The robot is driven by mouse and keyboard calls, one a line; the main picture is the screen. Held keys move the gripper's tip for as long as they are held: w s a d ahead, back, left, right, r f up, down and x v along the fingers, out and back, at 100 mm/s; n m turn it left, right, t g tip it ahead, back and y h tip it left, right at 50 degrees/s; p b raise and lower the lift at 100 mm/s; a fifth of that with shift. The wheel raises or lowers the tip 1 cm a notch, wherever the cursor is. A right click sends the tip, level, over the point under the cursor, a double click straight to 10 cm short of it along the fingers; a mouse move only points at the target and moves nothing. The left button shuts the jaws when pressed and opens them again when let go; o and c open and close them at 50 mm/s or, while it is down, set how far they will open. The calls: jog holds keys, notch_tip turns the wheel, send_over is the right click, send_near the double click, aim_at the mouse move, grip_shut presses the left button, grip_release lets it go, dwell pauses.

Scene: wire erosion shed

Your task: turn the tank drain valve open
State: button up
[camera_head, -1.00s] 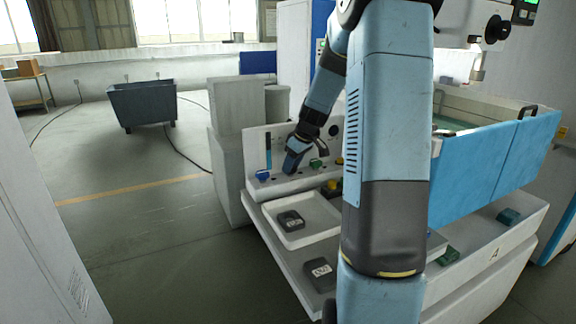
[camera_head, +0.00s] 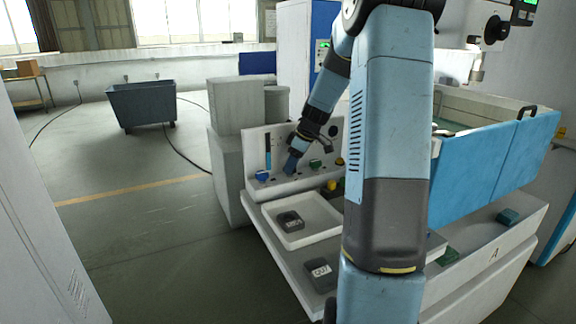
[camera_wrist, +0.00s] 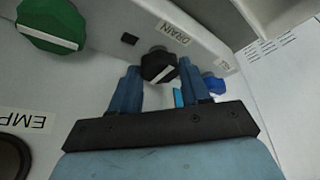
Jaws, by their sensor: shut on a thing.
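The drain valve (camera_wrist: 159,66) is a black knob with a pale bar across its face, under a "DRAIN" label (camera_wrist: 174,33) in the wrist view. The pale bar lies at a slant. My gripper (camera_wrist: 158,74) has one blue finger on each side of the knob and is shut on it. In the head view my gripper (camera_head: 291,164) is at the upright panel of the white bench and hides the drain knob.
A green knob (camera_wrist: 50,24) and a blue knob (camera_wrist: 213,84) flank the drain knob. A white tray (camera_head: 312,236) holding a dark block (camera_head: 290,221) is on the bench. A grey wheeled bin (camera_head: 143,104) stands on open floor at the left.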

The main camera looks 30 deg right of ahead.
jog(key=o, duration=0.8)
jog(key=v, duration=1.3)
jog(key=shift+s+d+r, duration=0.15)
jog(key=shift+d+r, duration=0.05)
jog(key=shift+r, duration=0.1)
